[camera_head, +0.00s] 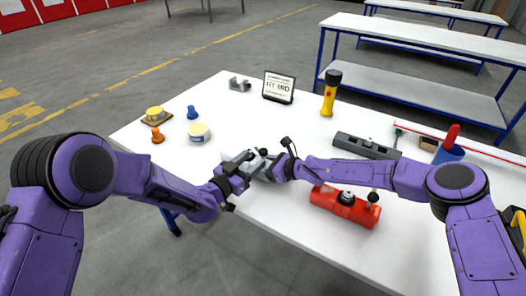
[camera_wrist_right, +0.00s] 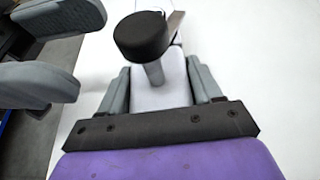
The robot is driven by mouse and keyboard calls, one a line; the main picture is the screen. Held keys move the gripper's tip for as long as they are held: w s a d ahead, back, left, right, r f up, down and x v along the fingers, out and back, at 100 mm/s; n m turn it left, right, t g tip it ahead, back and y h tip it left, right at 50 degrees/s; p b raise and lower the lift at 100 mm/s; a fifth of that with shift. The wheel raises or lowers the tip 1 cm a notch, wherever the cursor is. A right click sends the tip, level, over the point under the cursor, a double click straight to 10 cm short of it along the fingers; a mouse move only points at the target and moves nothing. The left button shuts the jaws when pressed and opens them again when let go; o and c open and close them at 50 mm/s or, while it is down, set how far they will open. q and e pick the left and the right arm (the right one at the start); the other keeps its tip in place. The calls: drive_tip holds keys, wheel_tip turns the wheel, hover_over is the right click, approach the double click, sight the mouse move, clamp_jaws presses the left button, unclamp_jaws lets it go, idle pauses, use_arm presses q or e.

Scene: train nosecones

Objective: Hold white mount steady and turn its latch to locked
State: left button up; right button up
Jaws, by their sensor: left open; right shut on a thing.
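The white mount (camera_wrist_right: 165,92) lies between the two grey fingers of my right gripper (camera_wrist_right: 160,85), which is shut on it. A black round knob (camera_wrist_right: 142,37) on a grey stem stands up from the mount; it looks like the latch handle. In the head view the white mount (camera_head: 262,153) is at the table's near edge, partly hidden by both grippers. My right gripper (camera_head: 275,168) reaches it from the right. My left gripper (camera_head: 236,168) is open beside the mount, its two fingers apart and empty at the upper left of the wrist view. I cannot tell the latch's locked mark.
A red block with a knob (camera_head: 345,205) sits close below my right forearm. A round tub (camera_head: 199,132) is left. The back middle of the table is clear.

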sight(261, 154)
use_arm(q)
drive_tip(key=x, duration=0.6)
drive_tip(key=shift+w+d, duration=0.15)
clamp_jaws()
drive_tip(key=shift+n+t+y, duration=0.6)
drive_tip(key=shift+y, duration=0.1)
unclamp_jaws()
drive_tip(key=v, duration=1.2)
drive_tip(key=shift+d, duration=0.1)
